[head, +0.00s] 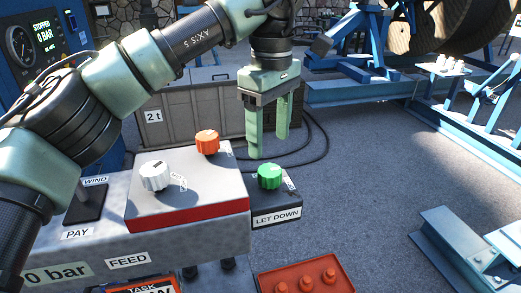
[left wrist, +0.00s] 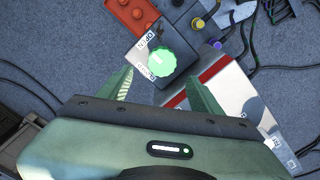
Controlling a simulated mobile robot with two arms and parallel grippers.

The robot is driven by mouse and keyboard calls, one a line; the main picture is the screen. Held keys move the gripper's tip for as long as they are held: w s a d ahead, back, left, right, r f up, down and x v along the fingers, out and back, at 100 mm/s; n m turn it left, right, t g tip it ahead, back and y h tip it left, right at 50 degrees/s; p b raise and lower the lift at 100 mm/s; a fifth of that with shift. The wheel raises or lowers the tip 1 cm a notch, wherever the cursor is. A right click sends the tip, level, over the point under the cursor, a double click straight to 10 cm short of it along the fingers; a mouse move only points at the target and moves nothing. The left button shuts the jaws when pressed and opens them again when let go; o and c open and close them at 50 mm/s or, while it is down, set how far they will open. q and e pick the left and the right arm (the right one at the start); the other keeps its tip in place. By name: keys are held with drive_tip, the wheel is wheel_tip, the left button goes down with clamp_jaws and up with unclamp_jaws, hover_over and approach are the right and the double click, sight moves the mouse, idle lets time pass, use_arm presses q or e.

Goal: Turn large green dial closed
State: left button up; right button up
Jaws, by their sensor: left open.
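The large green dial (head: 269,176) is a ridged round knob on a small dark box (head: 292,211) with a LET DOWN label. In the left wrist view the green dial (left wrist: 155,60) shows from above, with white labels on the box beside it; one seems to read OPEN. My left gripper (head: 268,147) points down with its fingers apart, just above and behind the dial in the head view. In the left wrist view the gripper (left wrist: 161,75) has its fingers on either side of the dial, apart from it. The right gripper is not in view.
A white dial (head: 155,176) and an orange dial (head: 207,142) stand on the grey, red-edged panel (head: 185,203) left of the box. A red block with knobs (head: 305,279) lies in front. A crate (head: 190,104) stands behind. Floor to the right is open, up to blue frames (head: 465,250).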

sight(270, 170)
use_arm(q)
drive_tip(key=f, duration=0.3)
drive_tip(key=shift+s+p, duration=0.3)
wheel_tip(270, 170, down, 4)
drive_tip(key=shift+r+p, duration=0.25)
drive_tip(key=shift+p, duration=0.1)
drive_tip(key=shift+w+f, duration=0.1)
drive_tip(key=shift+f, duration=0.45)
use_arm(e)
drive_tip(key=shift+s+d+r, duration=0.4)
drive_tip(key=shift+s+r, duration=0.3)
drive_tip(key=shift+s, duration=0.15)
use_arm(q)
drive_tip(key=shift+c, duration=0.4)
drive_tip(key=c, duration=1.3)
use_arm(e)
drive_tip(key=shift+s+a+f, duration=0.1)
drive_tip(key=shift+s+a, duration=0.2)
